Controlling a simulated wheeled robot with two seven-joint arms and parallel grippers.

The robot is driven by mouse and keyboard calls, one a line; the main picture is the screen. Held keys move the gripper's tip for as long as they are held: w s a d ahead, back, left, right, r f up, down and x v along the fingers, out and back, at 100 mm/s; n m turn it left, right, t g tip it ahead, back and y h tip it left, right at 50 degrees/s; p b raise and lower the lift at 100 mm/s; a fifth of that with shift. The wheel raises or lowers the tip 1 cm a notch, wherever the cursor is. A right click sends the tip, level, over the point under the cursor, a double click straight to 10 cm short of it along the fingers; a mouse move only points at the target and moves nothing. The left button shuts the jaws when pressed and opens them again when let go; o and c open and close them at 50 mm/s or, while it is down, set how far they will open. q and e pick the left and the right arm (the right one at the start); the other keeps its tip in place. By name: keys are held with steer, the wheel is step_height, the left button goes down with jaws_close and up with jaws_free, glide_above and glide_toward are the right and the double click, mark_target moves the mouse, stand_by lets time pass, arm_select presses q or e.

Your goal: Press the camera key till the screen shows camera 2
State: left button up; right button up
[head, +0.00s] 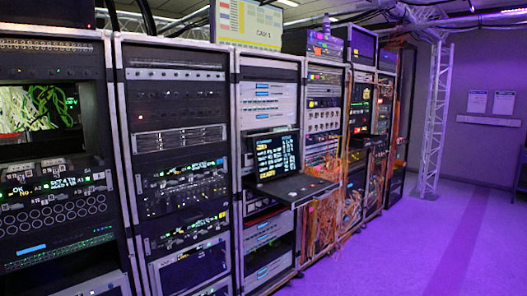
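A screen (248,22) with a pale face and yellow blocks stands at the top, above the middle racks. Its lower part seems to read "CAM 1". I cannot make out a camera key among the many small buttons. A pull-out console shows a dark display (276,153) with yellow and white text, and its keyboard shelf (296,188) sticks out below. Neither of my grippers is in view.
Several equipment racks run from the left (176,140) toward the back right. Orange cables (318,222) hang on the racks near the console. A white truss tower (436,115) stands beyond them. The purple floor (400,250) at the right is clear.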

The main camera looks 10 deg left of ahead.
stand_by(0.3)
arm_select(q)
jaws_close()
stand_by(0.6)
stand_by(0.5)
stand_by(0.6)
